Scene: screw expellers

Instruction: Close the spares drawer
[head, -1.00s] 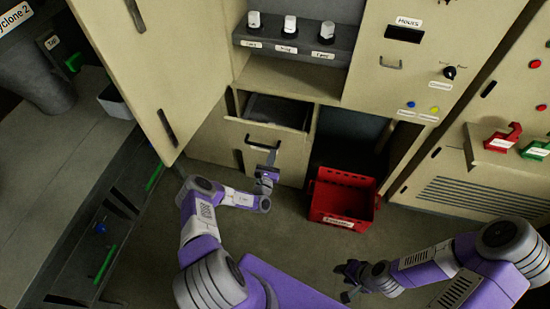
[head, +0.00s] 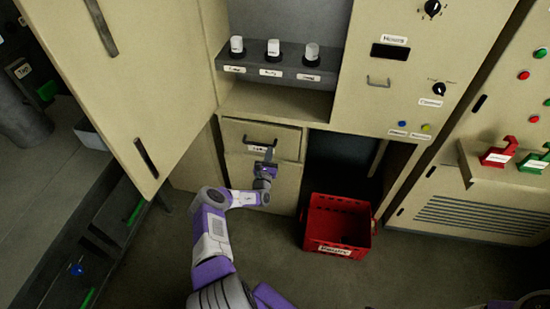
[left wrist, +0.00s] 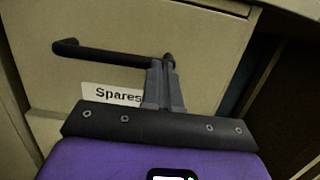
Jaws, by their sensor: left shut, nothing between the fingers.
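The spares drawer (head: 234,132) is in the beige cabinet under the shelf, with its front about level with the cabinet and no open interior showing. Its dark bar handle (head: 259,142) shows in the left wrist view (left wrist: 105,52), above a white "Spares" label (left wrist: 111,93). My left gripper (head: 269,156) is shut and empty, pointing at the drawer front. In the left wrist view its fingertips (left wrist: 161,65) are by the handle's right end; I cannot tell whether they touch. My right gripper is out of view.
A red bin (head: 338,232) stands on the floor right of the drawer, before a dark opening. A large cabinet door (head: 120,80) stands open at the left. Several white-topped items (head: 273,47) stand in a grey rack above. Floor around the bin is clear.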

